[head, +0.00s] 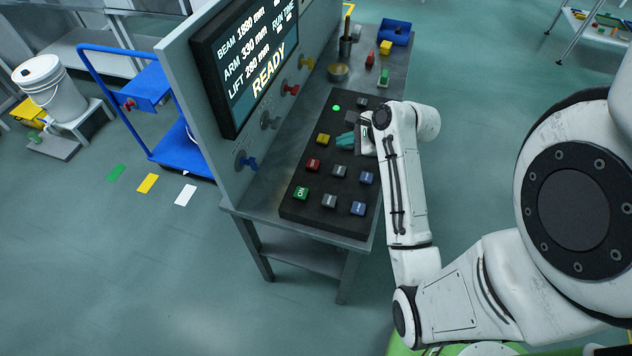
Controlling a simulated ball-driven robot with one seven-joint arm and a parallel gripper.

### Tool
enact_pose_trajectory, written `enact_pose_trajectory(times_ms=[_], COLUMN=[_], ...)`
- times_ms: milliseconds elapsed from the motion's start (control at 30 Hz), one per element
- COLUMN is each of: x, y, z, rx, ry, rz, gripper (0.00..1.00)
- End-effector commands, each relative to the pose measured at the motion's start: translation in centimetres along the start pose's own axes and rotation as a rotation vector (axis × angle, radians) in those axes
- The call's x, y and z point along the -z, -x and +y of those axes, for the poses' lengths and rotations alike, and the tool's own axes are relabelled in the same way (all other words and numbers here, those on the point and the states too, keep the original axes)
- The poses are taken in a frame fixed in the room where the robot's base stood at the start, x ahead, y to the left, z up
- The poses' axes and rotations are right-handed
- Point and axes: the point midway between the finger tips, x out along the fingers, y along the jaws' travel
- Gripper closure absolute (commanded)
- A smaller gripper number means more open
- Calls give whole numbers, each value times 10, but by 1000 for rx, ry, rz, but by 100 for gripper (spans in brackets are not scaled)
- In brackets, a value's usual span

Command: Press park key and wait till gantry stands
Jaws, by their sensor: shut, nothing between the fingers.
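The black key panel (291,209) lies on a grey bench and carries green, red, yellow, grey and blue keys. The green key (301,193) reads ON. The other labels are too small to read, so I cannot tell which is the park key. My gripper (344,141) is shut and empty over the panel's far half, its teal fingers right of the yellow key (323,139). I cannot tell whether it touches a key, and it may hide one. The display (245,62) reads BEAM 1880 mm, ARM 330 mm, LIFT 280 mm and READY. The gantry is not identifiable.
A green lamp (336,107) glows on the panel. A blue bin (395,32), a brass bowl (339,72) and small blocks stand at the bench's far end. A blue trolley (181,155) is left.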

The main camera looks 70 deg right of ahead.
Motion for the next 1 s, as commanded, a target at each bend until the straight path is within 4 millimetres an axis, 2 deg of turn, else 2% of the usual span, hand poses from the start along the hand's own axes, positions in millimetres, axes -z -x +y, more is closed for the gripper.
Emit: enact_pose_trajectory(times_ms=[100, 533, 1000], x=[3, 5, 26], y=[2, -1, -31], z=[-5, -2, 20], rx=[13, 10, 11], ry=[-29, -26, -25], rz=[0, -1, 0], gripper=[100, 100, 100])
